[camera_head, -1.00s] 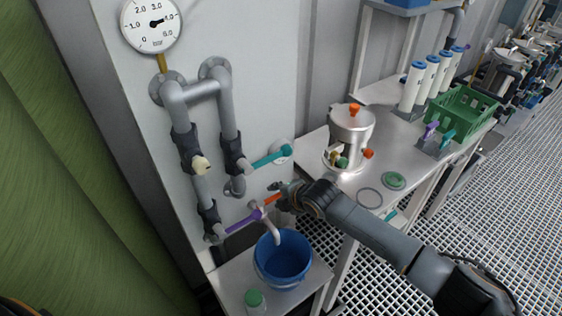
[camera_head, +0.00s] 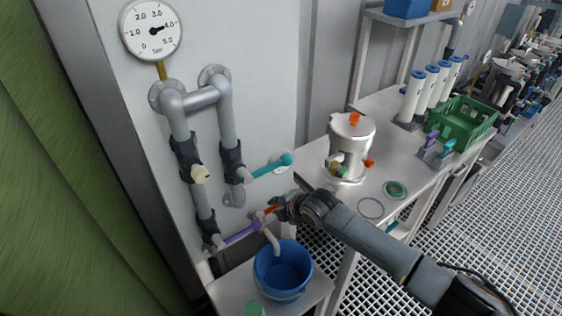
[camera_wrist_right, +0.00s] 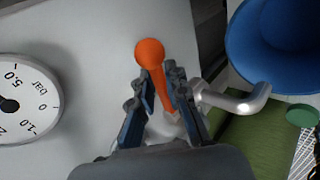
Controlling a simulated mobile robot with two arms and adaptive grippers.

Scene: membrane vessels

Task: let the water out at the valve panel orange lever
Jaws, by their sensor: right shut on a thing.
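The orange lever (camera_head: 271,210) sits low on the valve panel, at the end of a purple pipe or lever (camera_head: 242,234) and above a bent grey spout (camera_head: 271,240). My right gripper (camera_head: 282,206) is at the lever's free end, shut on it. In the right wrist view, the lever's round orange knob (camera_wrist_right: 149,52) stands out between the fingers (camera_wrist_right: 158,88), and the spout (camera_wrist_right: 240,102) is to the right. The blue bucket (camera_head: 283,270) stands under the spout. I see no water stream. My left gripper is not in view.
To the right, a bench (camera_head: 400,160) holds a steel vessel (camera_head: 350,145) and a green crate (camera_head: 462,122). A green-capped item (camera_head: 253,309) is by the bucket.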

